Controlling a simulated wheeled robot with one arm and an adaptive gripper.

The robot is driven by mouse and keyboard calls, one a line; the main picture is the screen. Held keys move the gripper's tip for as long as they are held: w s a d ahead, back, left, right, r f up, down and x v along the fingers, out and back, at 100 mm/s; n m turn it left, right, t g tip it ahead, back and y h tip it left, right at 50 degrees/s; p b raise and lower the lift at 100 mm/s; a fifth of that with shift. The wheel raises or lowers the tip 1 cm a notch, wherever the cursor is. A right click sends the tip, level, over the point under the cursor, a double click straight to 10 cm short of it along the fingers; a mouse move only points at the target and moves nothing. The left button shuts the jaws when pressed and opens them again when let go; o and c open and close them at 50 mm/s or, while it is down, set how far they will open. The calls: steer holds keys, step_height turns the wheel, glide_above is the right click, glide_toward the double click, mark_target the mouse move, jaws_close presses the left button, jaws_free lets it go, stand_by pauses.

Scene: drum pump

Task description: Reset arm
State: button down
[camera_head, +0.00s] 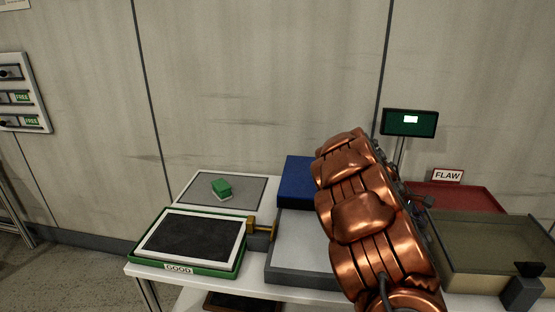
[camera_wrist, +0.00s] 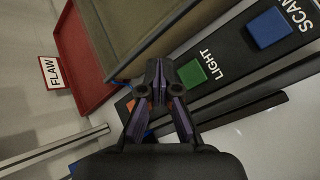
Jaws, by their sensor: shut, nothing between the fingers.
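My gripper (camera_wrist: 157,75) shows in the wrist view with its two dark fingers together at the tips and nothing between them. It hangs in front of a dark panel with a green LIGHT button (camera_wrist: 192,74) and a blue SCAN button (camera_wrist: 269,28). In the head view my copper-coloured arm rises over the right half of the table, and I cannot make out the gripper there.
A green-rimmed GOOD tray (camera_head: 235,265) stands at the front left. A small green and white block (camera_head: 221,188) lies on a grey mat (camera_head: 190,190) behind it. A blue box (camera_head: 297,183), a red FLAW tray (camera_head: 465,196) and an olive bin (camera_head: 530,278) flank my arm.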

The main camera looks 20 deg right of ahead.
steer(key=s+a+r+m+t+y, duration=0.15)
steer(key=a+r, duration=0.25)
steer(key=a, duration=0.7)
steer(key=s+a+r+m+y, duration=0.2)
steer(key=s+a+r+m, duration=0.1)
steer(key=a, duration=0.7)
steer(key=s+a+y, duration=0.1)
steer(key=s+a, duration=0.4)
steer(key=a, duration=0.3)
steer(key=s+a+f+y+p, duration=0.1)
steer(key=s+a+y, duration=0.1)
steer(key=s+a, duration=0.3)
steer(key=s+a+f+n+t+y, duration=0.1)
steer(key=s+a, duration=0.4)
steer(key=a, duration=0.8)
steer(key=shift+a+y, duration=0.2)
steer(key=shift+y, duration=0.15)
steer(key=shift+s, duration=0.1)
